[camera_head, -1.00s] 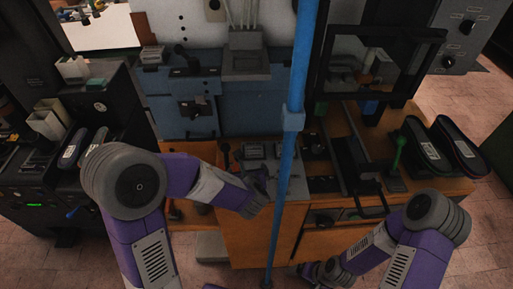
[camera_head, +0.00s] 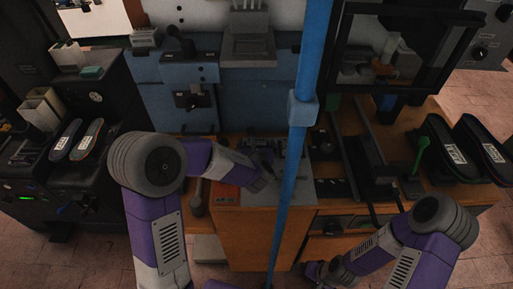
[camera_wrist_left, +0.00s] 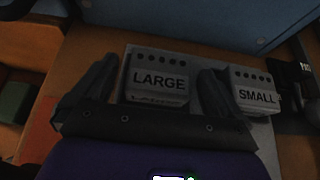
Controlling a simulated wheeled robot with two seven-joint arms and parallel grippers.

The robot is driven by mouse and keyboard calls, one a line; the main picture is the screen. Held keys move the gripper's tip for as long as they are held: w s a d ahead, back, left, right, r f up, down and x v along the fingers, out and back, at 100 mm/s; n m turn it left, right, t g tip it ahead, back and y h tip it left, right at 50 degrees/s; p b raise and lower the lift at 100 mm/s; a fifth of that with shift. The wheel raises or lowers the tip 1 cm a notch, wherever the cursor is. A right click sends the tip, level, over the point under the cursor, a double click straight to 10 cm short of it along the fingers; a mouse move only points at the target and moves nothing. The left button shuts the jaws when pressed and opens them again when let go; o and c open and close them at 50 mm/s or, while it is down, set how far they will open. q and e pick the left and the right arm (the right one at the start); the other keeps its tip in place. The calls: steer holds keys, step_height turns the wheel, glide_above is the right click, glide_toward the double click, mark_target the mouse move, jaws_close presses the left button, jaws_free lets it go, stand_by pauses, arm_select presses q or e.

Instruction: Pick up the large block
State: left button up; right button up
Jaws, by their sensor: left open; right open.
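The large block (camera_wrist_left: 158,79) is grey, with LARGE on its front and a row of dark holes along its top. It sits on a grey plate, between the two fingers of my open left gripper (camera_wrist_left: 157,68) in the left wrist view. The small block (camera_wrist_left: 255,96), marked SMALL, stands to its right, just beyond the right finger. In the head view my left gripper (camera_head: 266,166) is over the bench top and partly hides the blocks. Whether the fingers touch the large block cannot be told. My right gripper (camera_head: 318,271) is low in front of the bench, away from the blocks.
A blue upright pole (camera_head: 300,110) stands just right of my left gripper. A blue machine (camera_head: 240,100) rises behind the bench. Dark shoe-shaped pieces (camera_head: 455,150) and a green-handled lever (camera_head: 420,150) are at the right. A dark machine (camera_head: 100,105) stands at the left.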

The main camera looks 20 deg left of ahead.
arm_select(q)
steer(key=shift+w, duration=0.1)
steer(key=shift+c, duration=0.2)
steer(key=c, duration=1.2)
steer(key=shift+r, duration=0.1)
